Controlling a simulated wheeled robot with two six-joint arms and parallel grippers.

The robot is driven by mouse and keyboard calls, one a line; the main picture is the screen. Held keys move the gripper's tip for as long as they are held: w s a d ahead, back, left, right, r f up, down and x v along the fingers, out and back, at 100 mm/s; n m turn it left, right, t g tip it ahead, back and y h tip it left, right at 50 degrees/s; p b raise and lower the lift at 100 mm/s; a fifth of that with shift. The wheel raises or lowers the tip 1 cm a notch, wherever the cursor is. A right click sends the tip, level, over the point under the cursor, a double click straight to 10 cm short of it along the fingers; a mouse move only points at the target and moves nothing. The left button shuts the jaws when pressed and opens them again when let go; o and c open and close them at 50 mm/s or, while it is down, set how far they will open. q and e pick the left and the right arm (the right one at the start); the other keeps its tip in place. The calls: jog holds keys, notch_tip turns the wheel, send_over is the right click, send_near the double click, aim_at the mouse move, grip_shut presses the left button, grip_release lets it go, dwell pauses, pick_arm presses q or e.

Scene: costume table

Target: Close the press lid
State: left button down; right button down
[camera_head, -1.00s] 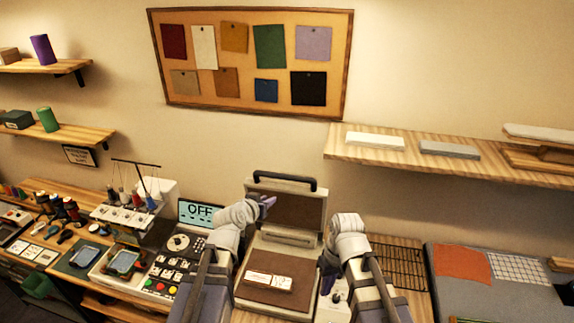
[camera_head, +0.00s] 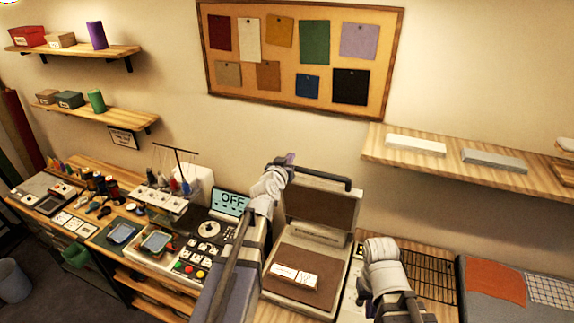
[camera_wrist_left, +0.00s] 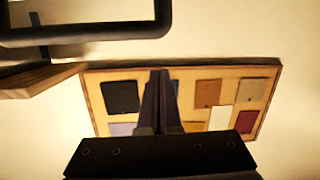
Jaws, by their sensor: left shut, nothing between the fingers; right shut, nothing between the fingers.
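The press has its lid (camera_head: 318,206) standing open and leaning back, with a black bar handle (camera_head: 325,178) along its top edge. The brown lower platen (camera_head: 302,262) lies flat in front with a white label card (camera_head: 292,276) on it. My left gripper (camera_head: 290,158) is shut and empty, raised at the left end of the handle. In the left wrist view its shut fingers (camera_wrist_left: 160,95) point up the picture, and the handle (camera_wrist_left: 85,32) crosses the top left, apart from them. My right gripper (camera_head: 363,288) is low beside the press's right side, shut, its fingers mostly hidden by its wrist.
A control panel with an OFF display (camera_head: 231,202) stands left of the press. A wire rack (camera_head: 428,272) lies to the right. A wall shelf (camera_head: 480,165) juts out at the upper right. A pinboard (camera_head: 300,55) hangs behind. The air above the platen is clear.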

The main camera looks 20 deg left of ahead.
pick_arm(q)
jog(key=w+f+b, duration=0.3)
jog(key=shift+f, duration=0.2)
jog(key=shift+s+f, duration=0.1)
jog(key=shift+s, duration=0.4)
jog(key=shift+w, duration=0.15)
